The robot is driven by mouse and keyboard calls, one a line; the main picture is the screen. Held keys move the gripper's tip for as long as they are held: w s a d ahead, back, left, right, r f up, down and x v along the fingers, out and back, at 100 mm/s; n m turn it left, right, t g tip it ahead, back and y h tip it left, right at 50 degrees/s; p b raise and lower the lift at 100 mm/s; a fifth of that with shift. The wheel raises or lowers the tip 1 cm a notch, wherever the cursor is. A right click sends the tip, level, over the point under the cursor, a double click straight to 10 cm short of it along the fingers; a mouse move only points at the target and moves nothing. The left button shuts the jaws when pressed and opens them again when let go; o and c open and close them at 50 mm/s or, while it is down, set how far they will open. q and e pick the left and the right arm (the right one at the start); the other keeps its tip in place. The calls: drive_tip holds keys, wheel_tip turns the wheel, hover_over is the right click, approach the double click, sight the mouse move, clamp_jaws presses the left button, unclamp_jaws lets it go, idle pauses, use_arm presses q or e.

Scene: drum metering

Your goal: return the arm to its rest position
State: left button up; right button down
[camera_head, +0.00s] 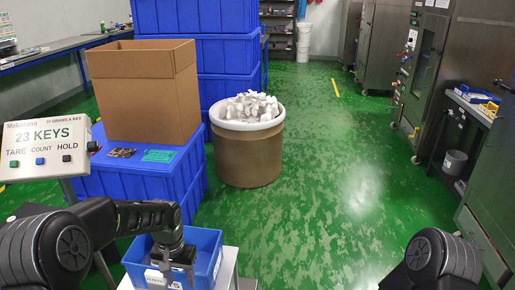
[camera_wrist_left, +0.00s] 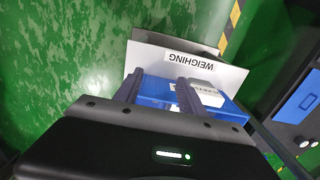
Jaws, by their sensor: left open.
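My left arm (camera_head: 95,225) reaches in from the left in the head view. Its gripper (camera_head: 178,276) is over a small blue bin (camera_head: 206,243) on a white stand. Whether the fingers touch the bin is unclear. Only part of my right arm (camera_head: 440,258) shows at lower right; its gripper is out of view.
A counting display (camera_head: 45,150) reading 23 KEYS stands close to my left arm. An open cardboard box (camera_head: 145,95) sits on blue crates (camera_head: 185,180). A brown drum (camera_head: 247,155) heaped with white pieces stands beyond. The green floor (camera_head: 335,190) at centre right is clear.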

use_arm(q)
drive_tip(key=s+d+f+t+h+b, duration=0.3)
drive_tip(key=d+f, duration=0.7)
drive_tip(key=f, duration=0.3)
drive_tip(key=s+d+f+n+g+h+b, duration=0.15)
drive_tip(key=s+f+b, duration=0.25)
drive_tip(key=s+f, duration=0.6)
drive_tip(key=s+d+f+n+g+b, duration=0.1)
drive_tip(key=s+d+f+n+b, duration=0.15)
drive_tip(key=s+f, duration=0.8)
use_arm(e)
wheel_tip(320, 180, down, 10)
use_arm(q)
drive_tip(key=s+r+p, duration=0.3)
drive_tip(key=r+p, duration=1.5)
drive_tip(key=r, duration=0.5)
drive_tip(key=shift+d+r+m+p, duration=0.25)
drive_tip(key=shift+m+p, duration=0.05)
drive_tip(key=shift+p, duration=0.1)
use_arm(e)
wheel_tip(320, 180, up, 19)
drive_tip(key=shift+r, duration=0.15)
